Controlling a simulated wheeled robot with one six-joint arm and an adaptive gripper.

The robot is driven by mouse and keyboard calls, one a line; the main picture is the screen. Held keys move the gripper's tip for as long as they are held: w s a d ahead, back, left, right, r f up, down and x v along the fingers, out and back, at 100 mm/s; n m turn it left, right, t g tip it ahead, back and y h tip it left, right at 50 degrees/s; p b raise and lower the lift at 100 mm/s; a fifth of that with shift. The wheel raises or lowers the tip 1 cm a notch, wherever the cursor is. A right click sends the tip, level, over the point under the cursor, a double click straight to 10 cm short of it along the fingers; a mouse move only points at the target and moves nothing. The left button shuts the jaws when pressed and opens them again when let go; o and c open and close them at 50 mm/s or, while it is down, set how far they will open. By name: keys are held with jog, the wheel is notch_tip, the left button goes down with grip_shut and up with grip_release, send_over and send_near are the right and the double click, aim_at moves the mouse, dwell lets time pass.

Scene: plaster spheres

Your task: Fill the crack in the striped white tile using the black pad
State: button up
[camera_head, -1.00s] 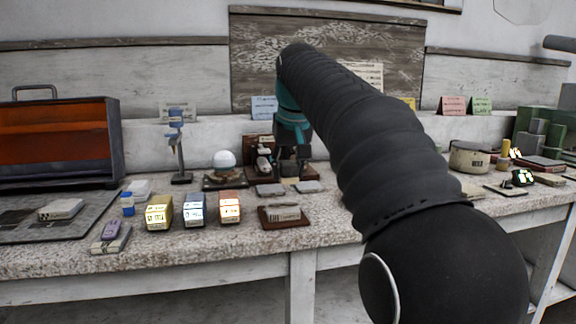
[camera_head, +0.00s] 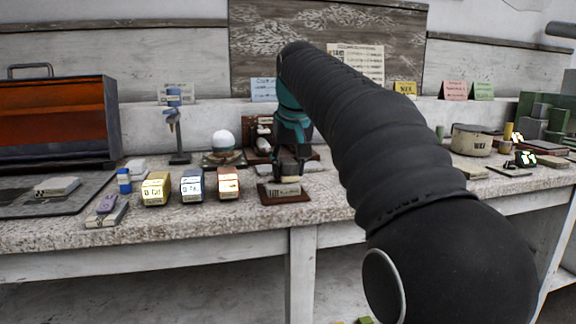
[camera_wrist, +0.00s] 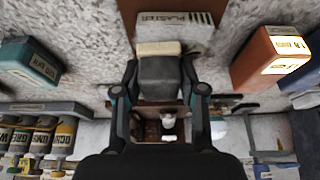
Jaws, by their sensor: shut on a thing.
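The white tile (camera_wrist: 190,38), with dark stripes and the word PLASTER, lies on a brown board (camera_head: 272,199) near the front of the bench. My gripper (camera_wrist: 160,72) is shut on a dark grey-black pad (camera_wrist: 159,76) with a cream edge. In the head view my gripper (camera_head: 287,172) is right over the board and hides part of the tile. In the wrist view the pad's cream end overlaps the tile's near edge; I cannot tell whether they touch. I cannot make out the crack.
Yellow (camera_head: 156,189), blue (camera_head: 192,186) and orange (camera_head: 228,184) boxes stand left of the board. A white sphere (camera_head: 223,140) on a stand is behind them. An orange toolbox (camera_head: 60,120) is at far left, a WAX pot (camera_head: 471,140) at right.

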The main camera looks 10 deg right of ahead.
jog(key=shift+f, duration=0.35)
dwell(0.3)
jog(key=shift+w+r, duration=0.1)
jog(key=shift+w+p, duration=0.25)
jog(key=shift+p, duration=0.15)
jog(key=shift+w+p, duration=0.3)
jog(key=shift+w, duration=0.1)
jog(key=shift+s+f+b, duration=0.2)
jog(key=shift+s+b, duration=0.3)
jog(key=shift+s, duration=1)
jog(key=shift+w+r+p, duration=0.15)
jog(key=shift+w+p, duration=0.35)
jog(key=shift+p, duration=0.1)
jog(key=shift+w+p, duration=0.8)
jog(key=shift+w, duration=0.25)
jog(key=shift+s, duration=0.1)
